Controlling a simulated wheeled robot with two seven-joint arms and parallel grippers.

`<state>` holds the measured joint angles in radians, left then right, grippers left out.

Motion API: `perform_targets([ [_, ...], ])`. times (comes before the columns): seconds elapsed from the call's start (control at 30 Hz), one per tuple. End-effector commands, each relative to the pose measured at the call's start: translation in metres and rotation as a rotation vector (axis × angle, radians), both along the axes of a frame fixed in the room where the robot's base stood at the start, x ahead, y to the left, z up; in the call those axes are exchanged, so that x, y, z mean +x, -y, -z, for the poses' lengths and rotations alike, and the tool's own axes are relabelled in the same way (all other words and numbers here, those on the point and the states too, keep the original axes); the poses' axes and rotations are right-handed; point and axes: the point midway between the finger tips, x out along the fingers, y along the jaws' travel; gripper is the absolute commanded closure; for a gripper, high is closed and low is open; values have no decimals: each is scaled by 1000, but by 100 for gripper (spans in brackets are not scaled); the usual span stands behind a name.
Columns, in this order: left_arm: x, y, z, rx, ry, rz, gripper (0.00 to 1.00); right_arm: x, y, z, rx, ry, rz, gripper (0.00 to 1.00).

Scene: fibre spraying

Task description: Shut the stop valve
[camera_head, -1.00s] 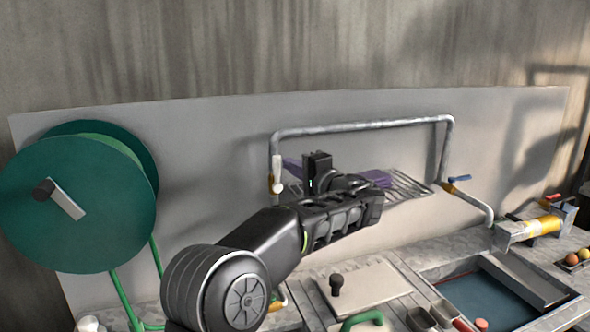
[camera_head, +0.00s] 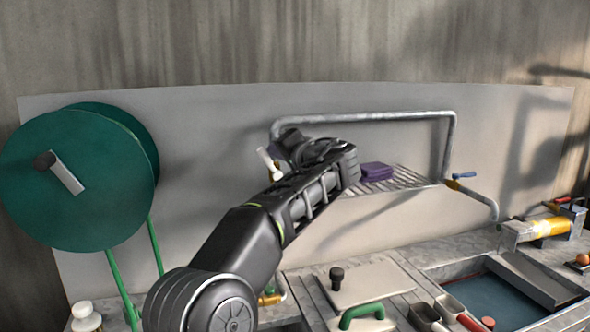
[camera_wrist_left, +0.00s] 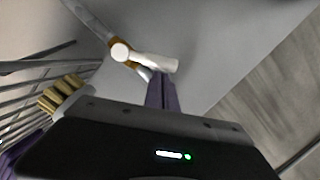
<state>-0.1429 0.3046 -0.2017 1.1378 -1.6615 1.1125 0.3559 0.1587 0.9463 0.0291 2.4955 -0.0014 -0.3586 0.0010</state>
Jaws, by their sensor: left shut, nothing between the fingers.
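A valve with a white lever (camera_head: 267,162) and a brass body sits on the left leg of the grey pipe. The lever leans up to the left. My left gripper (camera_head: 280,150), with purple fingers, is shut and empty right beside the lever. In the left wrist view the fingertips (camera_wrist_left: 161,78) meet the white lever (camera_wrist_left: 150,62) or lie just against it; I cannot tell if they touch. The brass body (camera_wrist_left: 122,47) shows behind it. A second valve with a blue lever (camera_head: 464,175) is on the pipe's right leg. My right gripper is out of view.
A wire rack (camera_head: 405,178) with a folded purple cloth (camera_head: 376,171) lies right of my gripper. A brush (camera_wrist_left: 62,93) is close to it in the wrist view. A green reel (camera_head: 75,185) stands at the left. The bench below holds a board, tools and a basin.

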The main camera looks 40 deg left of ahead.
Motion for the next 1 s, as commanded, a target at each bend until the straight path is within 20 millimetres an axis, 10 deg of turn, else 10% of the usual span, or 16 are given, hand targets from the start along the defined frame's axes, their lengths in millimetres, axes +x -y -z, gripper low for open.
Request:
perform_targets([
  [1.0, -44, -31, 38, -525, 759, 1, 100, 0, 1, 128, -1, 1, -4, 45],
])
